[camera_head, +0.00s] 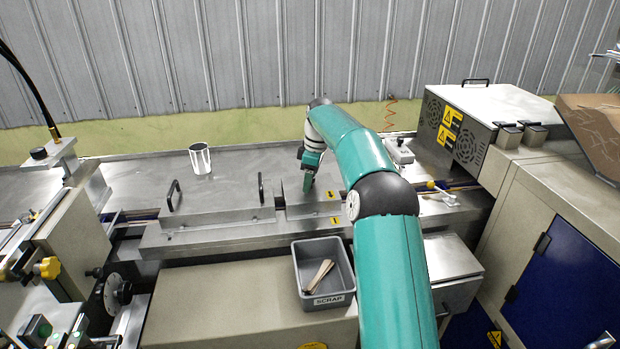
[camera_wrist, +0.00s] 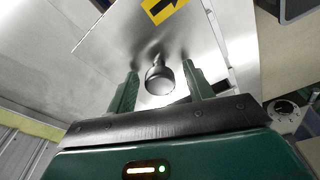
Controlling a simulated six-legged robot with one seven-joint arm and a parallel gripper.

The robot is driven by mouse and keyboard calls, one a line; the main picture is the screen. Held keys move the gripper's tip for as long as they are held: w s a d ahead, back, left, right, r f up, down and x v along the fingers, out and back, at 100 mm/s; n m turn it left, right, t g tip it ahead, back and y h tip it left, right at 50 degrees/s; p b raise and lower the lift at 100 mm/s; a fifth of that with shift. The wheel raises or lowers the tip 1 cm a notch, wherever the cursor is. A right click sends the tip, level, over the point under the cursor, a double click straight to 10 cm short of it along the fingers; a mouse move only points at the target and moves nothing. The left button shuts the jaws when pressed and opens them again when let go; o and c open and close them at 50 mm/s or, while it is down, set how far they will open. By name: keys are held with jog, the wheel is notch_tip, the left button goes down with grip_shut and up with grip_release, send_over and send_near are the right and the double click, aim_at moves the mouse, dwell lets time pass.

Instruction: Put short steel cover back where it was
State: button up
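The short steel cover (camera_head: 298,197) sits on the machine bed, right of the long steel cover (camera_head: 220,213), with a yellow arrow label on it. A second yellow arrow label (camera_head: 335,221) is on the bed front just below. My gripper (camera_head: 308,183) points down over the short cover. In the wrist view the short cover (camera_wrist: 115,45) shows its yellow arrow and a dark round knob (camera_wrist: 159,77). The knob lies between my gripper's fingers (camera_wrist: 162,85), with a visible gap on each side. Whether the cover is fully seated is unclear; my arm hides its right part.
The long cover has two black handles. A grey scrap bin (camera_head: 324,277) with wooden sticks stands in front. A metal cup (camera_head: 200,158) stands on the back surface. A vented machine box (camera_head: 480,125) rises at the right.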

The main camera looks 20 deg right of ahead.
notch_tip(320, 180, up, 11)
jog(key=d, duration=0.1)
jog(key=s+a+r+m+t+h, duration=0.1)
jog(key=s+a+r+m, duration=0.1)
jog(key=s+a+r, duration=0.6)
jog(key=s+a+r+m+t, duration=0.1)
jog(key=s+a, duration=0.2)
jog(key=s, duration=0.2)
jog(key=s+a+r+m, duration=0.2)
jog(key=s, duration=0.4)
jog(key=s+a+f+m+t, duration=0.1)
jog(key=s+f, duration=0.3)
jog(key=s, duration=0.4)
jog(key=s+f+m, duration=0.3)
jog(key=s+f, duration=0.2)
jog(key=s, duration=0.3)
jog(key=s+a+f+m+t, duration=0.1)
jog(key=s+f+m, duration=0.1)
jog(key=s+f, duration=0.3)
jog(key=s, duration=0.3)
jog(key=shift+s+a+t, duration=0.3)
jog(key=shift+s+a, duration=0.05)
jog(key=shift+f, duration=0.1)
